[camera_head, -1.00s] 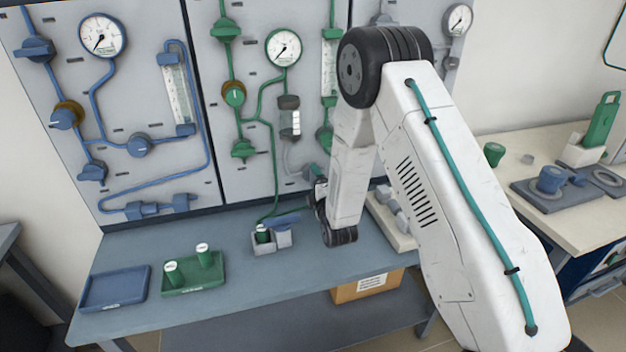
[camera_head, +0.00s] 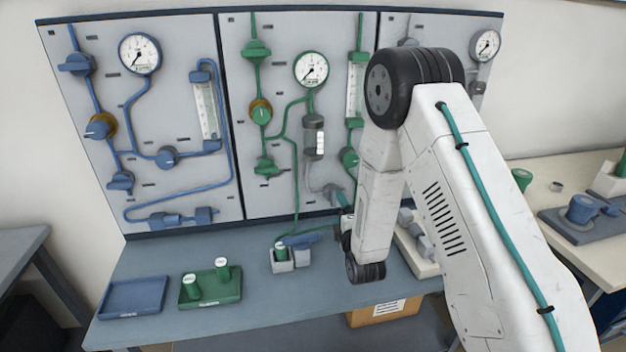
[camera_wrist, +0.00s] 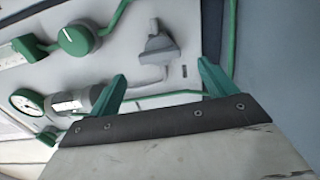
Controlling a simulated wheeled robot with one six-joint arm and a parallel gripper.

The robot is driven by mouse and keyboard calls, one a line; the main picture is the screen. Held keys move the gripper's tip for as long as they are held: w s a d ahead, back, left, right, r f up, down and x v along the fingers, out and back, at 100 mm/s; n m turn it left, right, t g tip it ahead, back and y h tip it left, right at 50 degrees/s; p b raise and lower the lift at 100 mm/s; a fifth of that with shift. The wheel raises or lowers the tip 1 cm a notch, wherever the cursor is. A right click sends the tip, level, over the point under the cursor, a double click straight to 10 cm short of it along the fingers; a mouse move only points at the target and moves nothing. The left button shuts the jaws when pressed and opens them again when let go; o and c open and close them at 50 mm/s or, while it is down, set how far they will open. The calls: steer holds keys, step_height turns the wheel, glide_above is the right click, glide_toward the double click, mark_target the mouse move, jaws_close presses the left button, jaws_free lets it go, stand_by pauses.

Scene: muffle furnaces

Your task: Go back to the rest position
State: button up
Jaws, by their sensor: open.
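My gripper (camera_wrist: 160,88) shows in the wrist view with its two teal fingers apart and nothing between them. It faces the grey panel (camera_wrist: 195,25), with a grey valve handle (camera_wrist: 158,45) beyond the fingers. In the head view my white arm reaches over the bench, and my gripper is mostly hidden behind the arm, with a bit of teal (camera_head: 342,198) showing near the panel's lower edge. I cannot tell its exact distance from the panel.
The bench (camera_head: 215,325) holds a blue tray (camera_head: 133,298), a green tray (camera_head: 230,288) with two green-and-white containers, and a small grey holder (camera_head: 283,266). A cardboard box (camera_head: 372,316) sits below. A pale table (camera_head: 535,180) stands at right.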

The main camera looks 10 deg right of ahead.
steer(key=s+d+r+m+g, duration=0.1)
steer(key=s+r+m+g, duration=0.3)
steer(key=r, duration=0.4)
steer(key=s+r+m+g, duration=0.4)
steer(key=r+m, duration=0.1)
steer(key=r, duration=0.3)
steer(key=s+r+m+g, duration=0.3)
steer(key=s, duration=0.8)
steer(key=s+d+r+m+g, duration=0.1)
steer(key=s+r+m+g, duration=0.2)
steer(key=s, duration=0.9)
steer(key=s+d+r+m+g, duration=0.1)
steer(key=s+r+m+g, duration=0.1)
steer(key=s, duration=0.9)
steer(key=shift+s+r+m+g, duration=0.4)
steer(key=shift+r+m, duration=0.2)
steer(key=shift+r, duration=0.15)
steer(key=shift+w+d, duration=0.1)
